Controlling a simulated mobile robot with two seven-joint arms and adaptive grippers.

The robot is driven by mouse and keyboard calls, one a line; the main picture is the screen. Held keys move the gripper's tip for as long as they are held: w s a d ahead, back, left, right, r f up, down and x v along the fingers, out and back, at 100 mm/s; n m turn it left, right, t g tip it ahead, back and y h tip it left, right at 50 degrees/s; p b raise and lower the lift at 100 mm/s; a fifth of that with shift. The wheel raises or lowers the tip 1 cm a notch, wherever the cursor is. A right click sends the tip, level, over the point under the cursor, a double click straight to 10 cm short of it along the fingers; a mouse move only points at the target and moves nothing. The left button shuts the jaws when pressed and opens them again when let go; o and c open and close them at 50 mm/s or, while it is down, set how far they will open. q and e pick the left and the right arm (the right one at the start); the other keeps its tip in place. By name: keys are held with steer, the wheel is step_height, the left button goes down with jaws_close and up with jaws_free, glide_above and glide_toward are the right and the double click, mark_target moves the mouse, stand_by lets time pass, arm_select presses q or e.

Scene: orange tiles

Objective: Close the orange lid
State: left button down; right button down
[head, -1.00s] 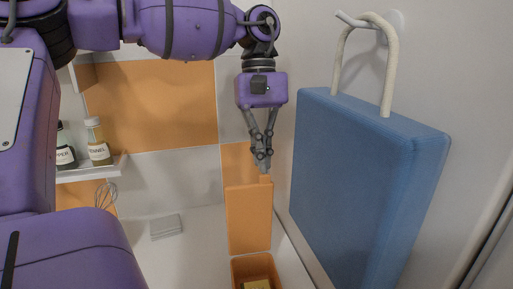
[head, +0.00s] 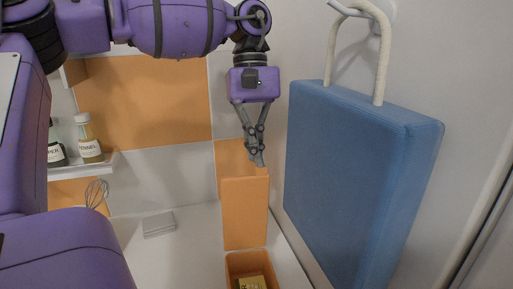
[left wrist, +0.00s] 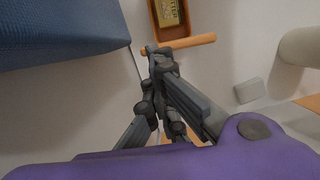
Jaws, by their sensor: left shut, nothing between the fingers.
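The orange lid (head: 245,213) stands upright, open, at the back edge of an orange box (head: 236,262). A yellow block with dark lettering (head: 250,283) lies inside the box. My left gripper (head: 257,162) is shut and empty, fingers pointing down at the lid's top edge. In the left wrist view the lid (left wrist: 190,42) shows edge-on as a thin bar by the gripper's fingertips (left wrist: 152,52), with the box (left wrist: 160,33) and yellow block (left wrist: 170,12) beyond it. I cannot tell whether the fingertips touch the lid. My right gripper is not in view.
A blue padded bag (head: 345,170) hangs from a wall hook close on the right. A shelf (head: 95,167) with bottles (head: 88,140) is at the left, a whisk (head: 96,194) below it. A grey folded item (head: 159,224) lies on the clear white counter (head: 180,250).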

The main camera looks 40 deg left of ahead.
arm_select(q)
steer(key=v, duration=1.2)
steer(key=w+a+f+b, duration=0.3)
steer(key=a+f+b, duration=0.1)
steer(key=b, duration=0.1)
steer(key=s+d+f, duration=0.3)
steer(key=d+f, duration=0.2)
steer(key=f, duration=0.3)
steer(key=shift+s+f+p, duration=0.25)
steer(key=shift+s+p, duration=0.15)
steer(key=shift+p, duration=0.05)
steer(key=shift+d, duration=0.1)
steer(key=shift+s+r, duration=0.1)
